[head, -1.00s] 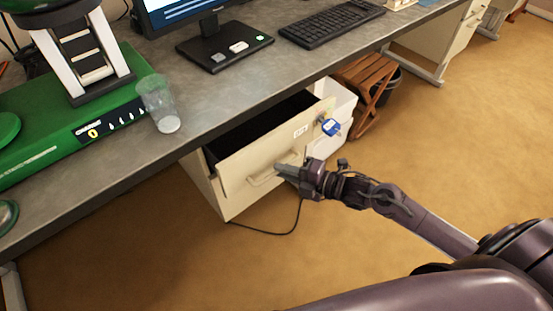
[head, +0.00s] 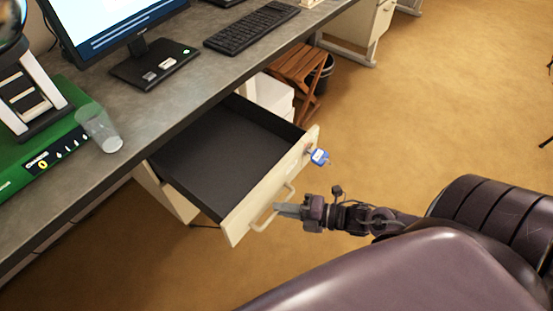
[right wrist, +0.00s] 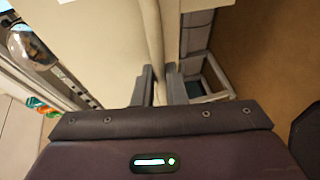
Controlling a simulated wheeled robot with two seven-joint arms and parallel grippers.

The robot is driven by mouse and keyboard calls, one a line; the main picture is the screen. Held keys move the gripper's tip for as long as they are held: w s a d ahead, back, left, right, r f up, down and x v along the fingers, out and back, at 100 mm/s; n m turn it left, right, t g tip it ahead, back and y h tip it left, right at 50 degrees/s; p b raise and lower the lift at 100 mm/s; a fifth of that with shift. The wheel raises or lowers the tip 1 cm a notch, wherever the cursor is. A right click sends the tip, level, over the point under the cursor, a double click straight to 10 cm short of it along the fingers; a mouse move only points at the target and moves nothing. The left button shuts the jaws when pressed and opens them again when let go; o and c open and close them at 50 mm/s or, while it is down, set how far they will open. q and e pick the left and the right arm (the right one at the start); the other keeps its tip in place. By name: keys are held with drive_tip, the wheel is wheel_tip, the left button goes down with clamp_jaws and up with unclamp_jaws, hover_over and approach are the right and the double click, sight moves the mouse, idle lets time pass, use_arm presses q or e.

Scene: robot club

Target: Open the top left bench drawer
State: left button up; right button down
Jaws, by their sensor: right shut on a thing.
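The bench drawer (head: 232,150) is cream-fronted with a dark interior. In the head view it stands pulled well out from under the bench top, and the part of it that shows inside is empty. A blue key tag (head: 319,157) hangs at the lock near the far end of its front. My right gripper (head: 279,210) is shut on the drawer's bar handle (head: 288,195). In the right wrist view the two fingers (right wrist: 160,84) close on either side of the pale handle bar. My left gripper is not in view.
The grey bench top (head: 185,90) carries a monitor (head: 110,25), a keyboard (head: 250,27), a clear cup (head: 98,128) and a green device (head: 40,160). A wooden stool (head: 300,65) and a dark bin (head: 322,75) stand beyond the drawer. The tan floor to the right is open.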

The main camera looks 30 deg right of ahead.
drive_tip(key=shift+s+d, duration=0.1)
drive_tip(key=shift+s, duration=0.2)
drive_tip(key=c, duration=1.5)
unclamp_jaws()
drive_tip(key=shift+v, duration=3.9)
